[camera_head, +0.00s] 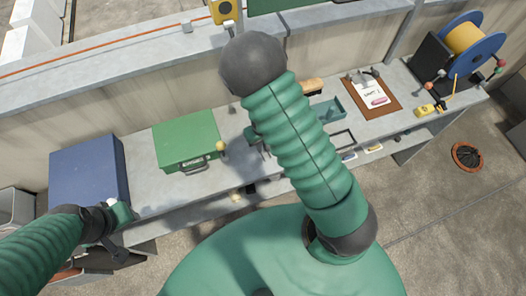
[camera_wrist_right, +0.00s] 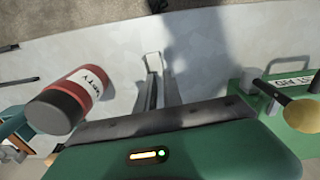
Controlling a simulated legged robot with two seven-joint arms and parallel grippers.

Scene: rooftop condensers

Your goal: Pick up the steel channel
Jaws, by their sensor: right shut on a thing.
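The steel channel (camera_wrist_right: 152,64) is a small grey piece with a pale end, over the grey bench in the right wrist view. My right gripper (camera_wrist_right: 158,92) is shut on it, with the fingers at its near end. I cannot tell whether the channel touches the bench. In the head view my right gripper (camera_head: 265,150) is mostly behind my right arm, and I cannot make out the channel there. My left gripper (camera_head: 120,213) is at the left, by the blue box's front corner; its fingers are unclear.
The bench (camera_head: 205,205) carries a blue box (camera_head: 88,172), a green first-aid box (camera_head: 187,141), a teal tray (camera_head: 328,110), a clipboard (camera_head: 370,95) and a cable reel (camera_head: 465,45).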

